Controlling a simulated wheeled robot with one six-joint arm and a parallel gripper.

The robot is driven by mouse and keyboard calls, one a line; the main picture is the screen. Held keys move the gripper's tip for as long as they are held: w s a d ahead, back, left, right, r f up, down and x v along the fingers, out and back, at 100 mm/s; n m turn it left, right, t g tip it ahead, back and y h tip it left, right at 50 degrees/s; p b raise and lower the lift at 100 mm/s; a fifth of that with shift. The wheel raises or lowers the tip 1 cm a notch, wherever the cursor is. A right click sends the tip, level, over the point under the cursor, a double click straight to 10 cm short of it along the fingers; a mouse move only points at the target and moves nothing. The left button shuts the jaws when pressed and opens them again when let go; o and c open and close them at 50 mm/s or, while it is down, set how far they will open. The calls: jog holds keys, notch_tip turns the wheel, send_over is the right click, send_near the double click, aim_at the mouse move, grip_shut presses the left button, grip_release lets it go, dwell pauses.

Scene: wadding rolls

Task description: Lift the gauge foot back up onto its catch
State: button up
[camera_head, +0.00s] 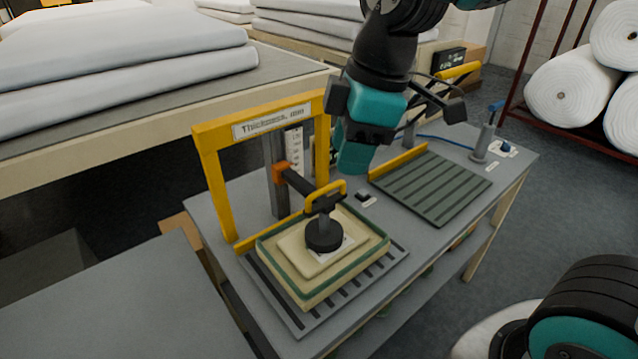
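The thickness gauge has a yellow frame (212,180) with a sign reading "Thickness, mm". The black round gauge foot (324,236) is down and appears to rest on a pale pad (298,258) with a white label. A yellow loop handle (338,187) stands above the foot. A dark arm (297,184) joins it to an orange slide (280,173) on the grey upright post, beside a white scale (294,148). I cannot make out the catch. My gripper (362,150), teal and black, hangs above and behind the handle, apart from it. Its finger opening is unclear.
The pad lies in a green-edged cream tray (262,256) on a slotted plate (395,258). A ribbed grey-green mat (432,188) lies right on the bench (208,207). A clamp-like post (484,142) stands at the bench's right end. White rolls (567,90) fill a rack.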

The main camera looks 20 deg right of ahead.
jog(key=w+d+r+n+h, duration=0.2)
jog(key=w+d+n, duration=0.1)
jog(key=w+n, duration=0.5)
jog(key=m+p, duration=0.1)
jog(key=p, duration=0.2)
send_near(326, 187)
jog(key=shift+t, duration=0.3)
jog(key=f, duration=0.5)
jog(key=w+f, duration=0.1)
jog(key=f, duration=0.2)
jog(key=shift+f, duration=0.25)
jog(key=shift+c, duration=0.2)
grip_shut()
